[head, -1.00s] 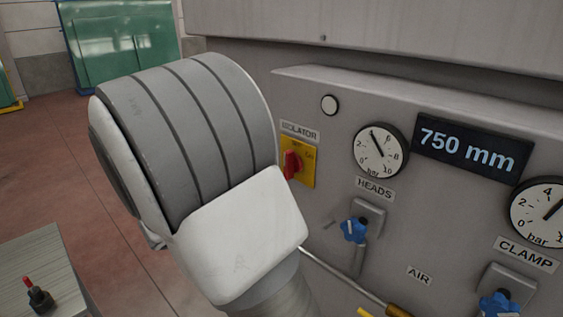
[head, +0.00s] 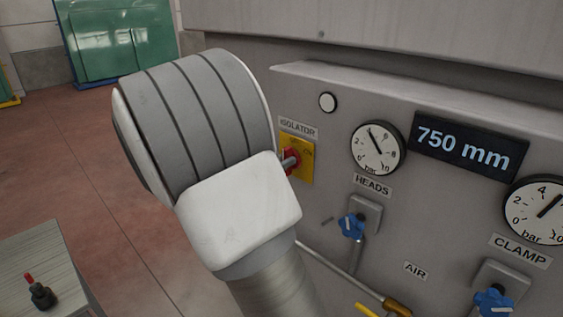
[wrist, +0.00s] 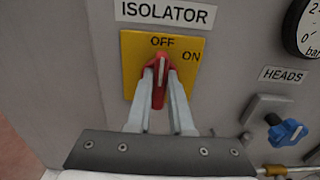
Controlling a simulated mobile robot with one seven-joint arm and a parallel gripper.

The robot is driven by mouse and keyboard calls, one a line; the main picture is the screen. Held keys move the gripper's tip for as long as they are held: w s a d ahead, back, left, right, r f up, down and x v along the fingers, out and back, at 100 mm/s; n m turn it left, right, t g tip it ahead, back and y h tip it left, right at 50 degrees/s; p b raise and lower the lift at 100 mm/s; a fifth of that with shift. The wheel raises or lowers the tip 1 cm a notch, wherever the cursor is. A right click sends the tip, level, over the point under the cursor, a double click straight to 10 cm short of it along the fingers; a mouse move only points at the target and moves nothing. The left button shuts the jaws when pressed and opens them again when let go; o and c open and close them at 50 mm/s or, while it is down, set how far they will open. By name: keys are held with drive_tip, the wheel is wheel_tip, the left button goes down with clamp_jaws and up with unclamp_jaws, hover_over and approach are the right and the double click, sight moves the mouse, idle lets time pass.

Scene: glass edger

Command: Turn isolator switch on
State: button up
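The isolator switch is a red rotary knob on a yellow plate (wrist: 187,75) marked OFF at the top and ON at the upper right. In the wrist view the red knob (wrist: 160,62) has its white line pointing up towards OFF. My gripper (wrist: 161,80) has one finger on each side of the knob. I see no clear gap, but cannot tell whether the fingers press on it. In the head view a fingertip reaches the knob (head: 290,155), and my wrist hides the rest of the gripper. The yellow plate (head: 303,165) is partly visible there.
On the panel right of the switch are a pressure gauge (head: 377,148), a blue HEADS valve knob (head: 351,225) and a 750 mm display (head: 467,147). A CLAMP gauge (head: 538,208) sits further right. The panel's left edge lies close to my wrist.

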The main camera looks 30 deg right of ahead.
drive_tip(key=shift+f+m+b, duration=0.1)
drive_tip(key=shift+m+b, duration=0.3)
drive_tip(key=shift+b, duration=0.15)
clamp_jaws()
drive_tip(key=m+b, duration=0.3)
drive_tip(key=b, duration=0.2)
drive_tip(key=m+b, duration=0.4)
drive_tip(key=b, duration=0.1)
drive_tip(key=m+b, duration=0.4)
drive_tip(key=shift+s+d+f+b, duration=0.15)
drive_tip(key=shift+s+b, duration=0.15)
drive_tip(key=shift+b, duration=0.1)
drive_tip(key=o, duration=0.8)
unclamp_jaws()
drive_tip(key=shift+c, duration=0.2)
